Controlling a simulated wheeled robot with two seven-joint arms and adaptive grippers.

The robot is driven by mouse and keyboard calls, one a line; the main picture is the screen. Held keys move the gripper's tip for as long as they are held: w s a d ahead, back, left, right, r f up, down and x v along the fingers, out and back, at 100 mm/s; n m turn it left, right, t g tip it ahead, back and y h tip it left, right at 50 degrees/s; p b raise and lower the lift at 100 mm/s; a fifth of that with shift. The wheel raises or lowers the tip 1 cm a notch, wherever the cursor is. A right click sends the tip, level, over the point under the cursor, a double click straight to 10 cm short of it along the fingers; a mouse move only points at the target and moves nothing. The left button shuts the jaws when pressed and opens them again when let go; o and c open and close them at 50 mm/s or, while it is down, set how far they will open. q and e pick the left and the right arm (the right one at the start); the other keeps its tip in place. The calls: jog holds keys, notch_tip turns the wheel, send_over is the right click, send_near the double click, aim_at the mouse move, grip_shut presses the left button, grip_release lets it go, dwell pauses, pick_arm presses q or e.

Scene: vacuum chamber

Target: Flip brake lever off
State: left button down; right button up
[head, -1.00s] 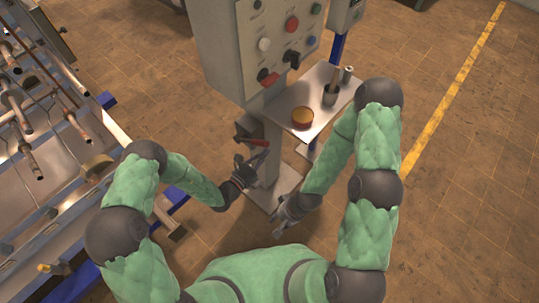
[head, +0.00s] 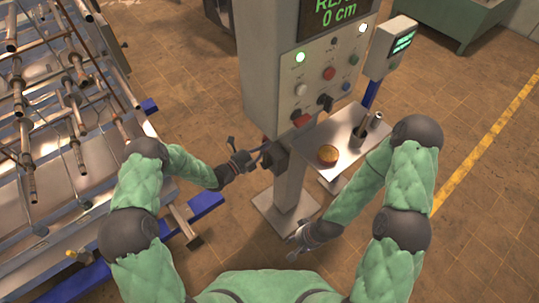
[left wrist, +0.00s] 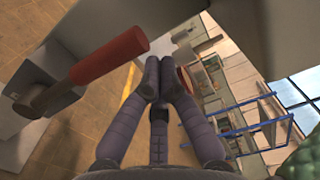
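The brake lever has a red handle (left wrist: 110,58) on a dark arm and grey mount, seen at the upper left of the left wrist view. It is beside my left fingers and apart from them in that picture. In the head view the dark lever mount (head: 277,156) is on the machine's column; the red handle is not clearly visible there. My right gripper (head: 293,247) is open and empty, low near the column foot.
The control panel (head: 315,78) with buttons and a lit display stands above the lever. A metal shelf (head: 345,135) to its right holds an orange-topped round object (head: 328,154) and small cylinders. A rack of pipes (head: 60,150) fills the left side.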

pick_arm(q)
jog(key=shift+w+a, duration=0.6)
jog(key=shift+w, duration=0.15)
pick_arm(e)
jog(key=shift+f, duration=0.1)
pick_arm(q)
jog(key=shift+s, duration=0.1)
